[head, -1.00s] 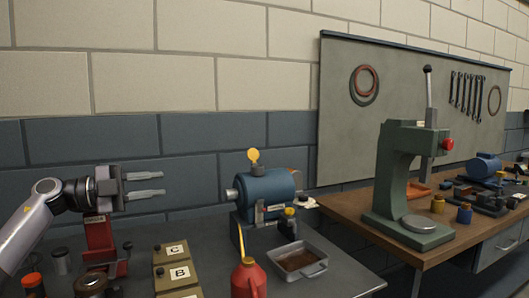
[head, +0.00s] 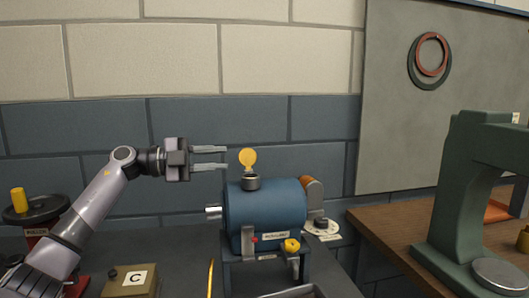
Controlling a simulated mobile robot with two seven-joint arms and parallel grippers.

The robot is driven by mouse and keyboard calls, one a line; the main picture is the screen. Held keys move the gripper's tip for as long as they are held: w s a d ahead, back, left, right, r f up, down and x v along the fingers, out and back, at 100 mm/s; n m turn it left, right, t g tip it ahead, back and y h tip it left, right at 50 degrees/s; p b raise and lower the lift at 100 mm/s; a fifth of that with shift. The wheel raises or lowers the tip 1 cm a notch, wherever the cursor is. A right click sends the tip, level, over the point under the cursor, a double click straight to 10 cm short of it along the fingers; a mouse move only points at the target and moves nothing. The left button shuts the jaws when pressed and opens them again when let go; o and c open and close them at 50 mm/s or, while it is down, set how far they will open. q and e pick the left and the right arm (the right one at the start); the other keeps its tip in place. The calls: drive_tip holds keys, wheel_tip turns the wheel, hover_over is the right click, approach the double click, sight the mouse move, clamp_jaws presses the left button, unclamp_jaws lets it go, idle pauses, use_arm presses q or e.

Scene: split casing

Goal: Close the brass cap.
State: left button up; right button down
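The brass cap (head: 248,159) is a round yellow disc standing upright, tilted up off the short grey neck (head: 251,183) on top of the blue cylindrical casing (head: 264,205). My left gripper (head: 226,158) comes in from the left. Its two fingers are apart, one above the other, with nothing between them. The fingertips point right at the cap, at about its height, with a small gap showing in the picture; I cannot tell the depth between them. My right gripper is not in view.
A brass-coloured knob (head: 292,245) sits low on the casing's front. A box marked C (head: 131,280) and a black handwheel with a yellow knob (head: 36,208) are at left. A green press (head: 462,200) stands on the wooden bench (head: 400,225) at right.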

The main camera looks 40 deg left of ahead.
sight(246, 156)
use_arm(q)
drive_tip(key=shift+w+d+r, duration=0.15)
drive_tip(key=shift+w+d, duration=0.05)
drive_tip(key=shift+w, duration=0.35)
drive_tip(key=p+x, duration=0.2)
drive_tip(key=x, duration=0.3)
drive_tip(key=shift+d, duration=0.1)
drive_tip(key=shift+w+d, duration=0.35)
drive_tip(key=shift+w, duration=0.1)
clamp_jaws()
